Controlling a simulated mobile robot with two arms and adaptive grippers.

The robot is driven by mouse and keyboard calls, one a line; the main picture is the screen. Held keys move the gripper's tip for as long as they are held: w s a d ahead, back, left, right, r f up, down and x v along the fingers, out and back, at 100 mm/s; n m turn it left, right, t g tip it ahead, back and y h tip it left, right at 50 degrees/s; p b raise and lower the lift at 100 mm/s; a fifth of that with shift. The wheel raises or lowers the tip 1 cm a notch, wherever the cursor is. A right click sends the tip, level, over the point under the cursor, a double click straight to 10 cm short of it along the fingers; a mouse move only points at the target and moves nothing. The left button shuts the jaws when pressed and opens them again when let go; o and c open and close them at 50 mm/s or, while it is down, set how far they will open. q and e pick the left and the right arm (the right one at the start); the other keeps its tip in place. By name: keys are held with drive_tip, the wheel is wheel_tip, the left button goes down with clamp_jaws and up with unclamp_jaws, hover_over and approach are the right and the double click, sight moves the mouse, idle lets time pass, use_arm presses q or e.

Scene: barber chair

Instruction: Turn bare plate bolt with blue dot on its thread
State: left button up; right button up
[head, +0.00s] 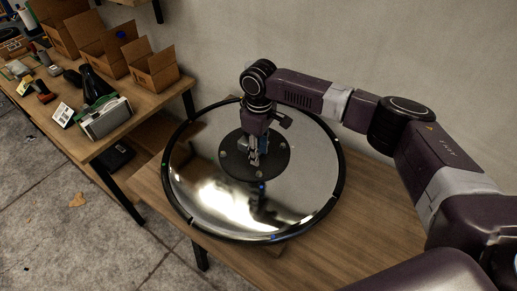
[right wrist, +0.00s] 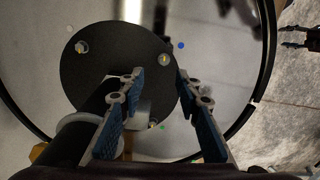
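A round black plate (head: 235,165) sits at the centre of a mirror-like disc (head: 205,190) with a black rim. In the right wrist view the black plate (right wrist: 105,55) carries a bolt at its upper left and a bolt (right wrist: 164,59) near its right edge. A blue dot (right wrist: 181,45) shows beside that right bolt, and a green dot (right wrist: 162,127) near a lower bolt (right wrist: 153,125). I cannot make out dots on the threads. My right gripper (head: 254,160) points down over the plate. Its fingers (right wrist: 158,74) are apart and empty, with the right bolt showing beyond the gap. My left gripper is not seen.
The disc lies on a wooden table (head: 370,200) against a wall. A black post stands at the left in the wrist view. A bench (head: 150,100) at the left holds open cardboard boxes (head: 155,72) and tools.

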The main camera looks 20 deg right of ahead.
sight(259, 173)
drive_tip(key=f, duration=0.1)
drive_tip(key=s+f, duration=0.1)
drive_tip(key=f+p, duration=0.1)
drive_tip(key=shift+s+a+f, duration=0.15)
drive_tip(key=shift+s+f, duration=0.1)
drive_tip(key=shift+f, duration=0.05)
drive_tip(key=f, duration=0.2)
drive_tip(key=shift+w+f, duration=0.25)
drive_tip(key=shift+f, duration=0.05)
drive_tip(key=shift+w+f, duration=0.1)
drive_tip(key=shift+f, duration=0.45)
drive_tip(key=c, duration=0.5)
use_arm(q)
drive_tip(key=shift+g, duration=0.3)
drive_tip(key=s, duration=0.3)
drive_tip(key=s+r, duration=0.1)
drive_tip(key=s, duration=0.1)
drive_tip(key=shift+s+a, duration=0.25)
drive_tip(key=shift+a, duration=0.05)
use_arm(e)
clamp_jaws()
